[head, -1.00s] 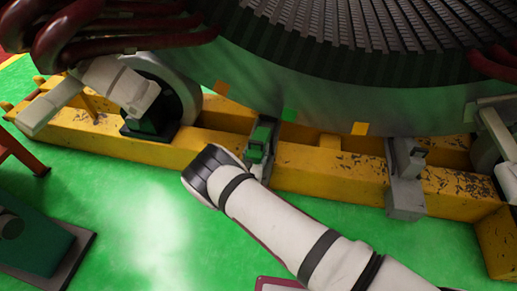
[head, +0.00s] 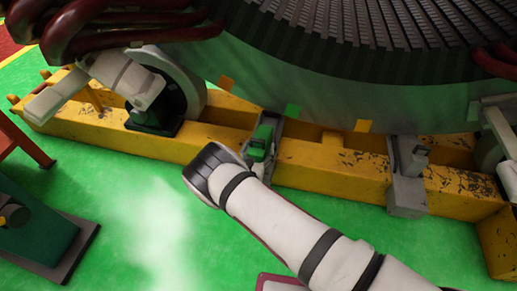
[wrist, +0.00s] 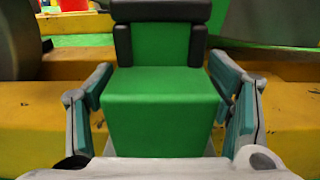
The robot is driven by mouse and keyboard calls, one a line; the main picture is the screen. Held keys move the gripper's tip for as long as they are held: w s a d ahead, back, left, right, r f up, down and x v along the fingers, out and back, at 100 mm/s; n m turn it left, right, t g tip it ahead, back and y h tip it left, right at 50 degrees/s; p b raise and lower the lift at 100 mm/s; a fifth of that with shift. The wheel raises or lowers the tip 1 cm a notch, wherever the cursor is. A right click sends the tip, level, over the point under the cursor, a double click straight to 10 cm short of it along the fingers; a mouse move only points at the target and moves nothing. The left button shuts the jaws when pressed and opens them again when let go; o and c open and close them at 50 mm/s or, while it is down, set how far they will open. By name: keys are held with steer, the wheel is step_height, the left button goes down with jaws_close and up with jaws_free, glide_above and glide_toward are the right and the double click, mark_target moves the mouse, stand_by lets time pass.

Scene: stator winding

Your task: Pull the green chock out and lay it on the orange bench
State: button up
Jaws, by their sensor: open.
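The green chock (head: 263,138) sits in a grey bracket on the yellow beam, under the big round stator. In the wrist view the chock (wrist: 160,95) fills the middle, a green block with dark grey pads at its upper part. My gripper (wrist: 161,78) is open, with one finger on each side of the chock. Small gaps seem to show, and I cannot tell whether either finger touches. In the head view my arm's end hides the fingers. An orange frame, apparently part of the orange bench (head: 22,138), shows at the left edge.
The yellow beam (head: 330,175) runs across below the stator (head: 330,90). Another grey bracket (head: 407,180) stands to the right, and a white roller unit with a dark wheel to the left. A dark green machine (head: 35,235) stands lower left. Green floor between is clear.

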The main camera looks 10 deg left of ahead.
steer(key=s, duration=1.2)
steer(key=shift+a, duration=0.35)
